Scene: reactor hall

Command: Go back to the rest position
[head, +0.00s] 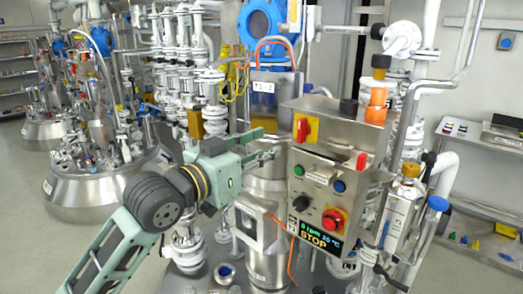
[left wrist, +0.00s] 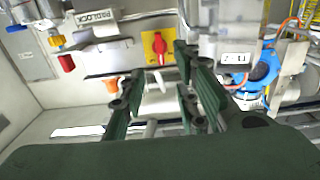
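My left gripper (head: 272,143) reaches in from the lower left, just left of the steel control box (head: 345,138). Its fingers are apart with nothing between them. In the left wrist view the two dark green fingers of the left gripper (left wrist: 160,100) also stand apart, with an empty gap. Beyond them is a red rotary switch on a yellow plate (left wrist: 157,48). My right gripper is not in view.
A steel vessel (head: 100,185) stands left; a bench (head: 480,140) stands right. Floor is clear at lower left.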

